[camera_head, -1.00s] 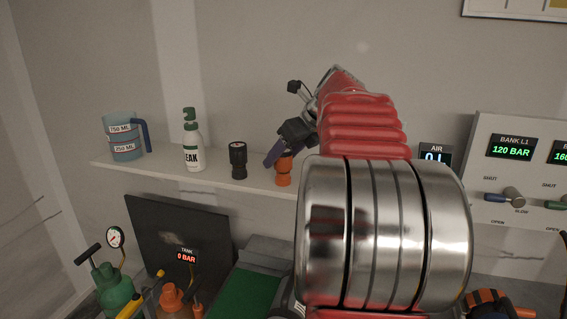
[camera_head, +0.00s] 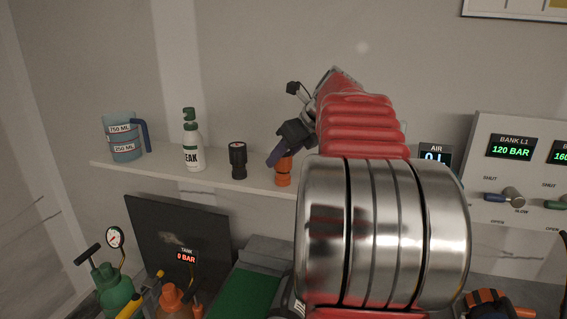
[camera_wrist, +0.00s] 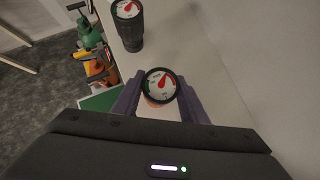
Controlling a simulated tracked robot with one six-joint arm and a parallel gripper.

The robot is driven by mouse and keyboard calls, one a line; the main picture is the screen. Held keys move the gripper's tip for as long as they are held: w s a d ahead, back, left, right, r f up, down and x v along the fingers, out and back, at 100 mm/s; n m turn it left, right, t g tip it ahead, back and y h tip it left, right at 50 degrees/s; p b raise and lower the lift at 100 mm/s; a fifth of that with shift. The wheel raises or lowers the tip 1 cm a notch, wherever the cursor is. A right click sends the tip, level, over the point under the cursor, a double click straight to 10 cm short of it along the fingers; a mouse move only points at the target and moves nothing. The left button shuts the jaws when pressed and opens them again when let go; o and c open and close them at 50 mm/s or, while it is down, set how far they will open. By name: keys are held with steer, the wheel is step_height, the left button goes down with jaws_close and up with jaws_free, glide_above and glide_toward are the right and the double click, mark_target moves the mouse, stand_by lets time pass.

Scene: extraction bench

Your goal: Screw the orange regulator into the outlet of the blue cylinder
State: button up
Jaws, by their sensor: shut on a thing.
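The orange regulator (camera_head: 284,172) stands upright on the wall shelf. Its round gauge with a red needle (camera_wrist: 160,85) faces up in the wrist view. My gripper (camera_head: 274,158) is shut on the regulator, with one purple finger on each side of it (camera_wrist: 160,93). The regulator's lower end looks to be at the shelf surface; I cannot tell whether it touches. The blue cylinder and its outlet cannot be made out in these frames.
A black regulator (camera_head: 238,160) stands left of the orange one on the shelf (camera_head: 215,182). A spray bottle (camera_head: 193,145) and a blue jug (camera_head: 122,140) stand further left. A valve panel (camera_head: 515,190) is at right. A green cylinder (camera_head: 115,290) stands below left.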

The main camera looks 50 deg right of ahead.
steer(key=shift+c, duration=0.9)
steer(key=shift+s+r, duration=0.1)
steer(key=shift+r, duration=2.45)
steer(key=shift+a, duration=0.15)
steer(key=w+a+r+n+y, duration=0.15)
steer(key=w+a+n, duration=0.25)
steer(key=w+a, duration=0.55)
steer(key=w+a+f+n+y, duration=0.1)
steer(key=w+a+f, duration=0.25)
steer(key=a, duration=0.25)
steer(key=w+a+f+y, duration=0.1)
steer(key=w+a+f, duration=0.2)
steer(key=a+f, duration=1.35)
steer(key=f, duration=0.1)
steer(key=s+a+f, duration=0.3)
steer(key=f, duration=0.3)
steer(key=s+a+f+m, duration=0.1)
steer(key=s+a+f, duration=0.2)
steer(key=f, duration=0.4)
steer(key=shift+s+a+h, duration=0.2)
steer(key=shift+a+h, duration=0.25)
steer(key=shift+a, duration=0.2)
